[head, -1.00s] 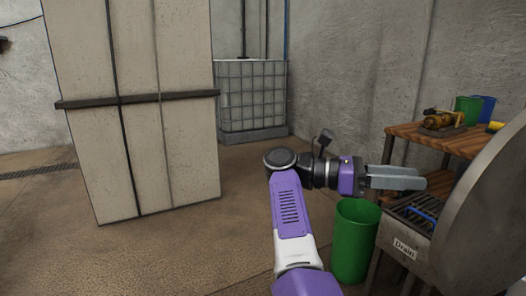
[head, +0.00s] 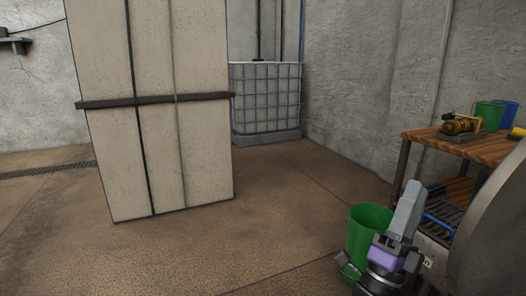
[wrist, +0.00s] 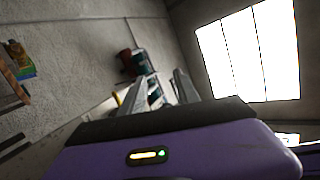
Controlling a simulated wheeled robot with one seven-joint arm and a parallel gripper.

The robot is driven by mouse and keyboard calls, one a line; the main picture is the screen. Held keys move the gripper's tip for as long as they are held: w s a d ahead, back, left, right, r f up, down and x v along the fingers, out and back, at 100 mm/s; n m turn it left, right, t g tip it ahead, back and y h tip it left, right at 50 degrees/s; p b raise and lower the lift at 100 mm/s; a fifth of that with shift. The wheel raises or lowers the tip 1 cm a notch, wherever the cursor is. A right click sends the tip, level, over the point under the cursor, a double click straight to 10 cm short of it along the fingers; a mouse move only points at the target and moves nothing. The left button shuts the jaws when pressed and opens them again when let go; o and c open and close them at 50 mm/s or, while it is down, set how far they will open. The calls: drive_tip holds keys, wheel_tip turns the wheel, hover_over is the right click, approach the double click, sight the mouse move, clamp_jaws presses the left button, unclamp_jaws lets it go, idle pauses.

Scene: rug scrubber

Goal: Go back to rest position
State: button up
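My gripper (head: 414,192) is at the lower right of the head view, with its grey fingers pointing up. It is in front of the green bucket and the grated drain unit. In the wrist view my gripper (wrist: 158,82) shows two grey fingers with a gap between them. Nothing is held between them; the items seen through the gap are in the background. Most of my arm is out of the head view, below its lower edge.
A green bucket (head: 368,217) stands on the floor, partly hidden by my gripper. A wooden shelf (head: 455,143) with a yellow tool (head: 461,124) is at right. A tall pale cabinet (head: 160,160) and a caged tank (head: 266,100) stand farther back. The middle floor is clear.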

drive_tip(key=s+a+f+n+t+y, duration=0.1)
drive_tip(key=s+a+f+n+y, duration=0.2)
drive_tip(key=s+f+n+y, duration=0.7)
drive_tip(key=s+a+f+n+t+y, duration=0.25)
drive_tip(key=s+f+n+y, duration=0.25)
drive_tip(key=f+n+y, duration=0.5)
drive_tip(key=s+a+f+n+g, duration=0.1)
drive_tip(key=s+f+n+g, duration=0.15)
drive_tip(key=s, duration=0.65)
drive_tip(key=s+f+n+g+y, duration=0.15)
drive_tip(key=s+g, duration=0.25)
drive_tip(key=s, duration=0.4)
drive_tip(key=s+a+f+n+g, duration=0.1)
drive_tip(key=s+f+n+g, duration=0.15)
drive_tip(key=s, duration=0.65)
wheel_tip(320, 180, up, 26)
drive_tip(key=p, duration=2.7)
drive_tip(key=shift+d+r+m, duration=0.2)
drive_tip(key=shift+m, duration=0.25)
drive_tip(key=shift+w, duration=0.1)
